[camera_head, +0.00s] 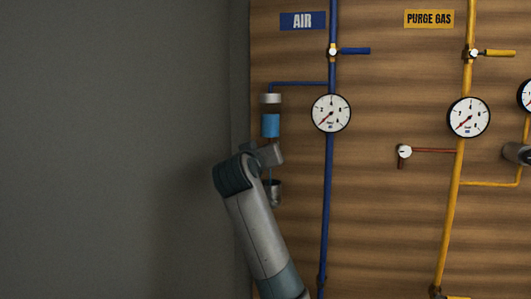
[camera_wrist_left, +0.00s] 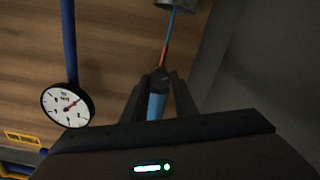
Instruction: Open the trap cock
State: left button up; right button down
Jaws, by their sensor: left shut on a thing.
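The trap, a blue cylinder (camera_head: 271,125) with a pale cap, hangs on a blue side pipe left of the air gauge. In the wrist view its blue body (camera_wrist_left: 157,104) shows between my fingers. The small dark trap cock (camera_wrist_left: 160,75) with a thin red-orange lever (camera_wrist_left: 164,55) sits at the fingertips. My left gripper (camera_head: 270,155) is at the cock, just below the blue cylinder; in the wrist view the left gripper (camera_wrist_left: 160,82) is shut on it. The fingers hide part of the cock, so its exact setting is unclear. My right gripper is not in view.
A small grey cup (camera_head: 274,192) is below the trap. The blue air pipe (camera_head: 327,200) and its gauge (camera_head: 331,113) stand close to the right. Farther right are a yellow purge gas pipe (camera_head: 454,210) and gauge (camera_head: 469,117). The left wall (camera_head: 120,130) is bare.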

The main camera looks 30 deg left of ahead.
pick_arm(q)
jog(key=o, duration=1)
jog(key=shift+o, duration=0.2)
jog(key=b+v, duration=0.8)
jog(key=v, duration=0.9)
jog(key=shift+s, duration=0.2)
jog(key=shift+d, duration=0.1)
